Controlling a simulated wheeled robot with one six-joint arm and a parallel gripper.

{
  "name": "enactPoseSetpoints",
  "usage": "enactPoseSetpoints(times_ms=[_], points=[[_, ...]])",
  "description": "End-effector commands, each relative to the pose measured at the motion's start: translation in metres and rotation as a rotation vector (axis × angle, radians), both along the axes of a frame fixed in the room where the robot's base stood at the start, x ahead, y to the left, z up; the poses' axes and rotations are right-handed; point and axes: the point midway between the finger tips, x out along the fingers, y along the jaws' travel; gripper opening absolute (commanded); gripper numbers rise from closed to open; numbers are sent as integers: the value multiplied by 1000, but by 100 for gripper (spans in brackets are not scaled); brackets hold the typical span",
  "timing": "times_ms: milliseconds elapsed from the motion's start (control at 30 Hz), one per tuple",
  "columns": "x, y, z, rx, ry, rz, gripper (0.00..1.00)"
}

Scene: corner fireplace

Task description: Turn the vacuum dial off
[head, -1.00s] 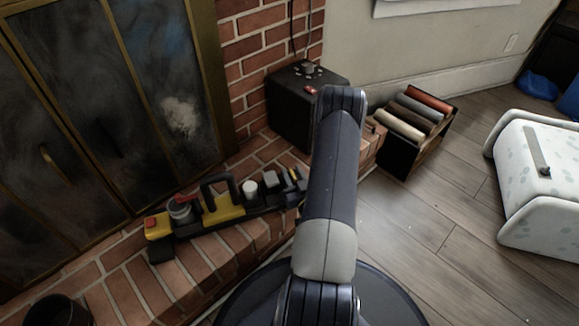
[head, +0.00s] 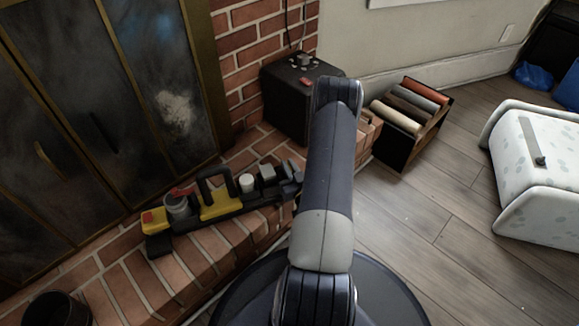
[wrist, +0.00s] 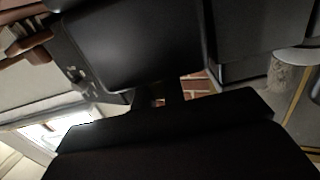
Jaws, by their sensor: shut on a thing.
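In the wrist view, dark shapes fill most of the picture and the grip is unclear.
A black box (head: 294,112) with a knob and a red part on top stands against the brick wall. A dark crate of rolls (head: 399,150) is to its right. A white padded piece (head: 541,170) stands at right. A dark bin (head: 58,311) is at lower left. Wood floor between is clear.

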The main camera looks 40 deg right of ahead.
Motion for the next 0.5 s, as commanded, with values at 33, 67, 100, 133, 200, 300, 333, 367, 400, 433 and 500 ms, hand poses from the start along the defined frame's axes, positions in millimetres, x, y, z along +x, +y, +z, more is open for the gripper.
enactPoseSetpoints(times_ms=[33,67,100,133,200,300,333,367,400,433,500], points=[[0,0,0,0,0,5,0],[0,0,0,0,0,10,0],[0,-1,0,-1,-1,17,0],[0,-1,0,-1,-1,25,0],[0,-1,0,-1,-1,48,0],[0,-2,0,-2,0,95,0],[0,-2,0,-3,-1,113,0],[0,-2,0,-3,-1,132,0],[-1,-2,0,-3,0,158,0],[0,-2,0,-4,-1,180,0],[0,-2,0,-4,0,234,0]])
